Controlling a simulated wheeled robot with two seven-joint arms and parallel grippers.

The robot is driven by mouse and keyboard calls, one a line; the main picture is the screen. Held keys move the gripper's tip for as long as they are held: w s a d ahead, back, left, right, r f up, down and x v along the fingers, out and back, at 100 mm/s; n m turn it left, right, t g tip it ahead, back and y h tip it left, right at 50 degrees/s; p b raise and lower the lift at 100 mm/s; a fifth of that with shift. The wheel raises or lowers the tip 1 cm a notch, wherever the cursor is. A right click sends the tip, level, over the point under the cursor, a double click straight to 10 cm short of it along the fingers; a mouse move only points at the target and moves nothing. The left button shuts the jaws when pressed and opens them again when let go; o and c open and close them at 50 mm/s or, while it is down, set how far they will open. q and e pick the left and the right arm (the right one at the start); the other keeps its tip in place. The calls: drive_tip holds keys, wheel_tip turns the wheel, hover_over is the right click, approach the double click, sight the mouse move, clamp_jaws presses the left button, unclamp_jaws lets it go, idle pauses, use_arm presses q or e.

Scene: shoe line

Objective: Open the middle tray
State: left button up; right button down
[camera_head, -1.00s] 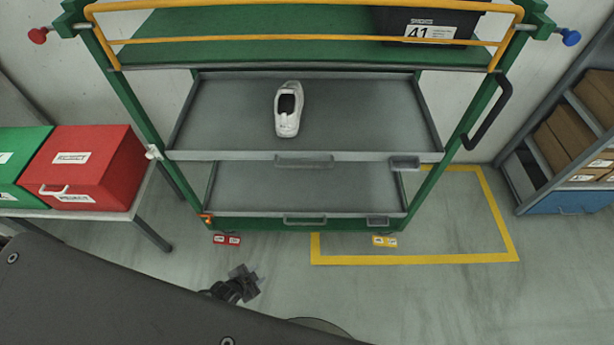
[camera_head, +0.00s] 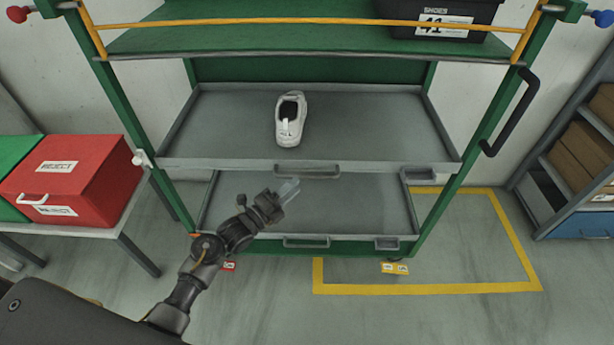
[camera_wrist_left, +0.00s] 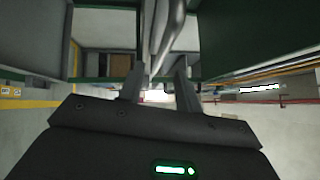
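The middle tray (camera_head: 225,123) is a grey metal tray in the green rack, with a white shoe (camera_head: 290,121) lying on it. Its bar handle (camera_head: 308,169) is at the middle of its front edge. My left gripper (camera_head: 287,188) is just below and in front of this handle. In the left wrist view my left gripper (camera_wrist_left: 160,88) shows two fingers apart, with a curved grey bar (camera_wrist_left: 166,38) beyond and between them. I cannot tell whether the fingers touch the bar. My right gripper is not in view.
A lower grey tray (camera_head: 350,205) with its own handle (camera_head: 306,242) is below. A black crate (camera_head: 440,14) stands on the top shelf. A red reject box (camera_head: 78,180) is on the left table. A shelf with cartons (camera_head: 585,150) stands right. The yellow-marked floor (camera_head: 450,260) is clear.

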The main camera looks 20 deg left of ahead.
sight(307, 175)
use_arm(q)
drive_tip(key=x, duration=0.6)
drive_tip(key=shift+w+d, duration=0.1)
drive_tip(key=shift+d, duration=0.05)
clamp_jaws()
